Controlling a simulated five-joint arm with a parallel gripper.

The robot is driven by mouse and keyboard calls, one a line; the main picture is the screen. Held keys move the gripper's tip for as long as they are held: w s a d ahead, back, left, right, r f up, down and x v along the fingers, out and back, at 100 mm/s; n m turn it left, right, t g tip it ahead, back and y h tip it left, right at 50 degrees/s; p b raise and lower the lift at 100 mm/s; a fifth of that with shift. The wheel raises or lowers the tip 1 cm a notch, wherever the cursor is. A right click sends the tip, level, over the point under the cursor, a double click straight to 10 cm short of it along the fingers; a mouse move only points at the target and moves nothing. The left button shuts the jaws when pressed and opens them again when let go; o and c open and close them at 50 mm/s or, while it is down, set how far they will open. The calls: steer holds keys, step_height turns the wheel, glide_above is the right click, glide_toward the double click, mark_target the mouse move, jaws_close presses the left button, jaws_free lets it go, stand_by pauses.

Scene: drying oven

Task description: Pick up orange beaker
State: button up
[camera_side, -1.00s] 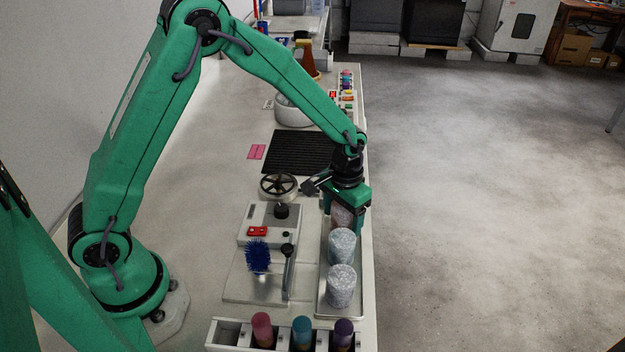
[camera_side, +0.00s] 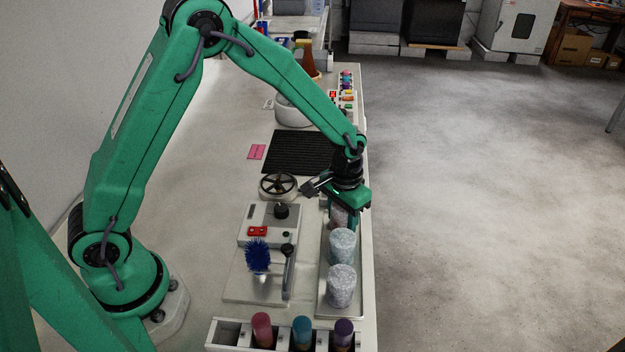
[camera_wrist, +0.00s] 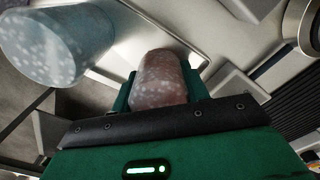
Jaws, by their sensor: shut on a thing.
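The beaker in my gripper is a frosted, speckled, dull reddish-brown cylinder (camera_wrist: 160,80), not clearly orange. In the side view its upper part is hidden by my gripper, and a pale pinkish part of the beaker (camera_side: 340,217) shows below. My gripper (camera_side: 344,208) points down over the far part of the metal tray (camera_side: 326,290). In the wrist view my gripper (camera_wrist: 160,88) has a green finger on each side of the beaker and is shut on it. I cannot tell whether the beaker's base touches the tray.
Two pale speckled beakers stand in the tray, a middle one (camera_side: 342,246) close to the held one and a near one (camera_side: 341,285). A rack (camera_side: 226,332) holds coloured tubes in front. Open floor lies right.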

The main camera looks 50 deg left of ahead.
steer(key=shift+r, duration=0.1)
steer(key=shift+r, duration=4.9)
steer(key=shift+a, duration=0.15)
steer(key=s+a+n, duration=0.1)
steer(key=a+n, duration=0.1)
steer(key=a, duration=0.4)
steer(key=s+a+f+n, duration=0.1)
steer(key=a+n, duration=0.1)
steer(key=a, duration=0.5)
steer(key=s+a+n, duration=0.1)
steer(key=a+n, duration=0.1)
steer(key=a, duration=0.4)
steer(key=shift+s+a+f, duration=0.25)
steer(key=shift+f, duration=0.15)
steer(key=shift+f, duration=0.1)
steer(key=shift+f, duration=1.4)
steer(key=shift+f, duration=0.2)
